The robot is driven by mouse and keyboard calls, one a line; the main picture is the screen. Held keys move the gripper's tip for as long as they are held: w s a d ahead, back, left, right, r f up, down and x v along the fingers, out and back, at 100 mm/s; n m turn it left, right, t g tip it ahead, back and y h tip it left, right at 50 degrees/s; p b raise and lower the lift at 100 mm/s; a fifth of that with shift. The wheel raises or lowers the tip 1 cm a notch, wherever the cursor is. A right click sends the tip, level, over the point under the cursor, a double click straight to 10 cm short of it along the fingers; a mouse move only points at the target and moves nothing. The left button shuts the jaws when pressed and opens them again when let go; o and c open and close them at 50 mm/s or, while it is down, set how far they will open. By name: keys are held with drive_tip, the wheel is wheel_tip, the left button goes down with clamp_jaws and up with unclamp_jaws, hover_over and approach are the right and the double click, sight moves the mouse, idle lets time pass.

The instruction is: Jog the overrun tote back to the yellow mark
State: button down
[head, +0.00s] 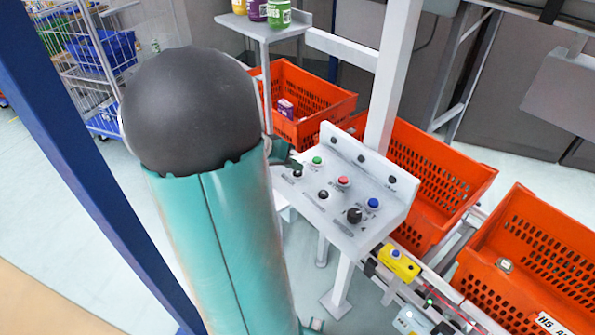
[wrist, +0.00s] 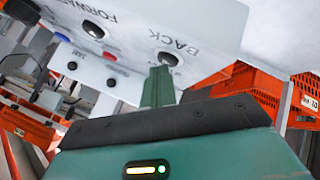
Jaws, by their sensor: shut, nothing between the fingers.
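The grey control panel (head: 345,215) carries green, red, blue and black buttons and a black knob. My gripper (head: 283,154) is at the panel's left end in the head view, partly hidden by my arm. In the wrist view my gripper (wrist: 158,84) is shut and empty, its tip close to the black BACK button (wrist: 168,58); I cannot tell whether they touch. The black FORWARD button (wrist: 93,29) is to its left. Orange totes stand behind the panel (head: 425,170) and at right (head: 530,262); I cannot tell which overran. A yellow block (head: 399,262) sits on the conveyor rail.
Another orange tote (head: 310,95) with a small purple box stands at the back. A white post (head: 392,80) rises behind the panel. A shelf (head: 262,28) with jars and a wire cart (head: 85,50) are farther back. A blue post (head: 85,130) is at left.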

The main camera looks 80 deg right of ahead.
sight(293, 174)
drive_tip(key=shift+f, duration=0.2)
idle(0.5)
drive_tip(key=shift+r, duration=3.4)
